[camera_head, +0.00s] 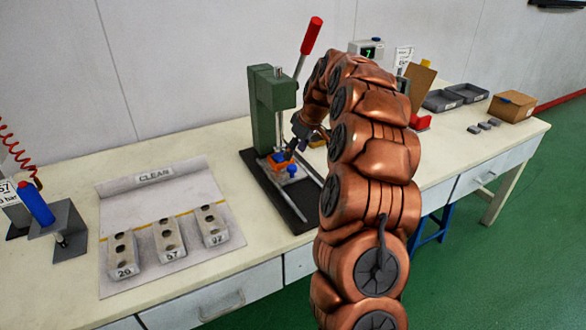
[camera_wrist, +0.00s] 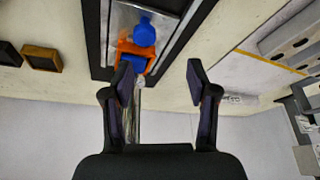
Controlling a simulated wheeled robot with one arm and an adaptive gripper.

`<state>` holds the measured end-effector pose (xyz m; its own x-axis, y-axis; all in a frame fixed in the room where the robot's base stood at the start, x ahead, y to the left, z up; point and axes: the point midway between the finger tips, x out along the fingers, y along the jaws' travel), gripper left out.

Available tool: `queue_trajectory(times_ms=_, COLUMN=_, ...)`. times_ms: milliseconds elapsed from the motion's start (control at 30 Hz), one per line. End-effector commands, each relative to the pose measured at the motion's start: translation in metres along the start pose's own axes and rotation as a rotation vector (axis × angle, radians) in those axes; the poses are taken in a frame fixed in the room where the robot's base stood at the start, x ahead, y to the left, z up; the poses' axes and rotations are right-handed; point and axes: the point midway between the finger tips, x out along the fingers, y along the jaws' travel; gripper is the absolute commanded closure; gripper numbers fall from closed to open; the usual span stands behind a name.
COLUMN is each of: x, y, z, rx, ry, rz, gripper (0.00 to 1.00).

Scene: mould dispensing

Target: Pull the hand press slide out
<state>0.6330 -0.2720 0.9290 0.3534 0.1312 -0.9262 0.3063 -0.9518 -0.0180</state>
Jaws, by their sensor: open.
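The green hand press (camera_head: 264,105) stands on the bench with its red-handled lever (camera_head: 311,37) raised. Its slide carries an orange fixture (camera_head: 277,163) and a blue knob (camera_head: 292,171) at the front end. In the wrist view the blue knob (camera_wrist: 144,33) and the orange fixture (camera_wrist: 133,50) sit beyond the fingertips, nearer the left finger. My gripper (camera_wrist: 160,72) is open and empty, its two fingers apart. In the head view my gripper (camera_head: 291,148) is by the press, just above the slide, and my arm hides part of the press's right side.
A white board (camera_head: 152,195) marked CLEAN holds several numbered grey moulds (camera_head: 167,243) left of the press. A blue bottle (camera_head: 36,203) on a grey stand is at the far left. Dark trays (camera_head: 441,100) and a cardboard box (camera_head: 512,106) stand at the right.

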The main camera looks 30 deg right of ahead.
Motion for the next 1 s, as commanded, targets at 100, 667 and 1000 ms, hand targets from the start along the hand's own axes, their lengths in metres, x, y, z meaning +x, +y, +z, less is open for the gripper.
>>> queue_trajectory(times_ms=100, x=0.008, y=0.017, z=0.004, rx=-0.001, ry=0.004, rz=0.013, gripper=0.42)
queue_trajectory(times_ms=667, x=0.058, y=0.022, z=0.004, rx=-0.001, ry=0.004, rz=0.016, gripper=0.42)
queue_trajectory(times_ms=1000, x=0.085, y=0.023, z=0.004, rx=-0.003, ry=0.007, rz=0.020, gripper=0.42)
